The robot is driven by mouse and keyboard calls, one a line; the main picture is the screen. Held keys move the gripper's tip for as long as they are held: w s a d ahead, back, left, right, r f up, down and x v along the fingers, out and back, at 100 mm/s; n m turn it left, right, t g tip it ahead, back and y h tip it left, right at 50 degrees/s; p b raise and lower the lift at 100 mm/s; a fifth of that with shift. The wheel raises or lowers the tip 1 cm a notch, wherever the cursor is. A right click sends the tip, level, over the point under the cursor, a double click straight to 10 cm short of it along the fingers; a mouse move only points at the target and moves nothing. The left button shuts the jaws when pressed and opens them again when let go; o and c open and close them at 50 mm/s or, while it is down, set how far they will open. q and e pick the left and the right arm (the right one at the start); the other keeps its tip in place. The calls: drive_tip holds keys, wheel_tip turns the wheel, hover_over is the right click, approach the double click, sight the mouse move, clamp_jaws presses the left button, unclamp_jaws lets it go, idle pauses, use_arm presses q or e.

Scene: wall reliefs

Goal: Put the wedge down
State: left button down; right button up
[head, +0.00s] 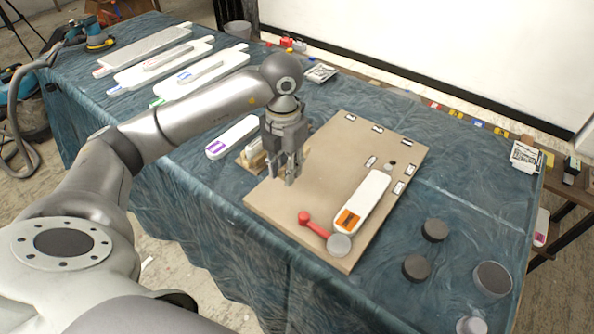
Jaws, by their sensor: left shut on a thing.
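A small pale wooden piece (251,157) shows just left of the fingers, by the board's edge. I cannot tell whether it touches the gripper. My right gripper is not in view.
On the board lie a white piece with an orange patch (362,200), a red bar (317,226) ending at a grey disc (339,245), and several small tags. Dark round pieces (434,230) stand at right. White long pieces (200,76) lie at the far left.

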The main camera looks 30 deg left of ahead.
use_arm(q)
drive_tip(key=w+f, duration=0.2)
drive_tip(key=w+a+f, duration=0.1)
drive_tip(key=w+f, duration=0.1)
drive_tip(key=w+a+f+p, duration=0.1)
drive_tip(key=w+f, duration=0.1)
drive_tip(key=shift+a+f, duration=0.25)
wheel_tip(320, 180, down, 3)
drive_tip(key=shift+p, duration=0.6)
drive_tip(key=shift+f, duration=0.3)
drive_tip(key=c, duration=1.2)
unclamp_jaws()
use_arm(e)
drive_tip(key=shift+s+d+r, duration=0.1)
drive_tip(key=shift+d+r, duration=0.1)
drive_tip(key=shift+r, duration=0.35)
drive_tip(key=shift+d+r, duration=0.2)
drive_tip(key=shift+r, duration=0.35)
use_arm(q)
drive_tip(key=shift+r, duration=0.5)
wheel_tip(320, 180, up, 11)
drive_tip(key=shift+r+b, duration=0.2)
drive_tip(key=shift+b, duration=0.9)
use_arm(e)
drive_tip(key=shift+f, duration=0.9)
